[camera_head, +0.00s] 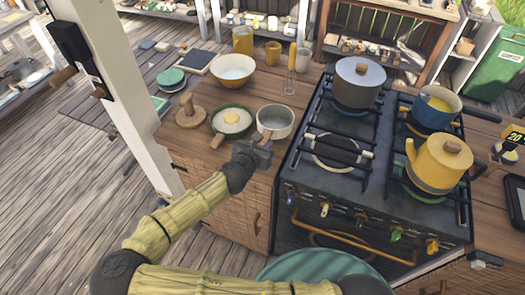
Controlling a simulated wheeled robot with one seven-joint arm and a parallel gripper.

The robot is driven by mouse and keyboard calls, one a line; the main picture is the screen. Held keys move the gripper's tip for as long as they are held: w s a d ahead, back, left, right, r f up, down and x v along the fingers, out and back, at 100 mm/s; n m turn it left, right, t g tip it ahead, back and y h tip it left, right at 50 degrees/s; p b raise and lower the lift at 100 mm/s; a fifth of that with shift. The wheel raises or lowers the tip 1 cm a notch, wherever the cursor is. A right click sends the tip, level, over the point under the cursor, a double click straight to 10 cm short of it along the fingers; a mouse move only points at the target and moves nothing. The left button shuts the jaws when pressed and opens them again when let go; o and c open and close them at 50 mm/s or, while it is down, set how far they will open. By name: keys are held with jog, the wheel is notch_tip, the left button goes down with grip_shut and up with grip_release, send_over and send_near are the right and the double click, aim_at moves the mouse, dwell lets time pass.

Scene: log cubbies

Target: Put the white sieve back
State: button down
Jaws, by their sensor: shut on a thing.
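A pale grey-white round vessel (275,120), which I take to be the white sieve, is at the right side of the wooden counter, close to the stove's left edge. My gripper (262,146) is at its near side, shut on its near end. The fingers hide the part they hold. I cannot tell whether the sieve rests on the counter or is slightly above it.
A green pan (231,120) stands close on the left, beside a wooden stand (188,112). The black stove (350,185) carries a grey pot (358,85) and yellow kettle (438,163). A white post (125,90) rises left.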

notch_tip(320, 180, down, 4)
jog(key=shift+f, duration=0.1)
jog(key=c, duration=1.1)
grip_release()
